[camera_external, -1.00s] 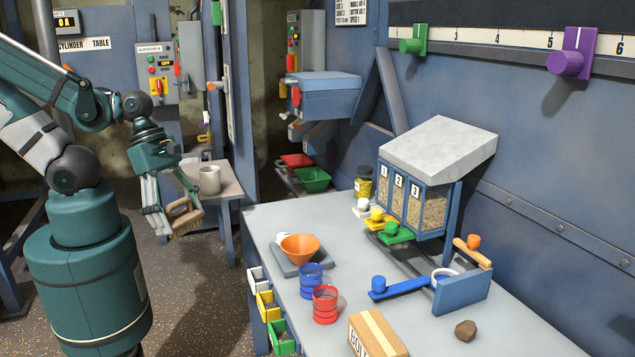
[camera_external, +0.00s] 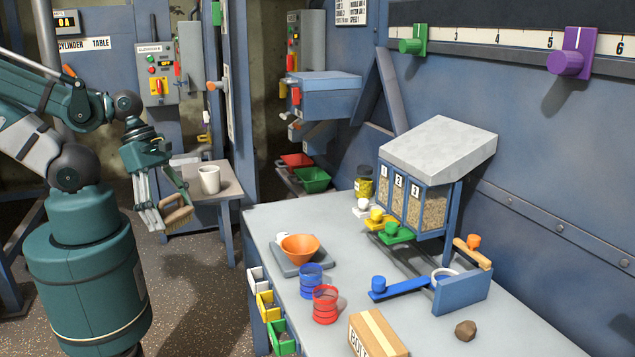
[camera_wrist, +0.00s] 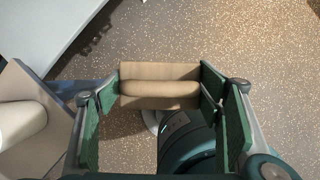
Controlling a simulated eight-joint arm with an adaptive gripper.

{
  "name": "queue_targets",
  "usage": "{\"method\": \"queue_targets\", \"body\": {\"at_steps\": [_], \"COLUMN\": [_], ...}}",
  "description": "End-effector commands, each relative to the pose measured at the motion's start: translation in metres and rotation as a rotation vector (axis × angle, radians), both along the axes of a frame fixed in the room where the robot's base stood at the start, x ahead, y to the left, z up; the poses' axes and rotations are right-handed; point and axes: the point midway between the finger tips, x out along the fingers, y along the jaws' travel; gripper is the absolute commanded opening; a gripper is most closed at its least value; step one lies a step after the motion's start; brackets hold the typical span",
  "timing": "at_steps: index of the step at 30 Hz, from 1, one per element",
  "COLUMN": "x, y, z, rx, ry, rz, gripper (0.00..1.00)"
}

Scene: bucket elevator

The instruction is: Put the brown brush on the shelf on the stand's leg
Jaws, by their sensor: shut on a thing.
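My gripper (camera_external: 170,208) is shut on the brown brush (camera_external: 178,217), which hangs in the air left of the small stand (camera_external: 227,190). In the wrist view the brush (camera_wrist: 160,88) lies crosswise between the two green finger pads, its tan back and rounded handle facing the camera. The stand has a grey top with a white mug (camera_external: 209,181) on it and blue legs. A low blue strip, perhaps the shelf, shows beside the leg (camera_external: 229,235) below the top. The wrist view shows the stand's top (camera_wrist: 40,135) at the left with a blue strip (camera_wrist: 68,88) beside it.
The long workbench (camera_external: 262,222) stands to the right, with an orange bowl (camera_external: 300,246), blue and red containers and a hopper. Speckled floor (camera_external: 195,285) lies open below the brush. A blue cabinet wall with a control box (camera_external: 157,72) is behind the stand.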

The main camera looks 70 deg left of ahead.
Motion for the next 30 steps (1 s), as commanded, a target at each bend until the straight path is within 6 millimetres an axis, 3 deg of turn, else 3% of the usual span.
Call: {"method": "queue_targets", "body": {"at_steps": [30], "x": [0.022], "y": [0.075], "z": [0.021], "rx": [-0.001], "ry": [0.001], "rz": [0.092], "gripper": [0.51]}}
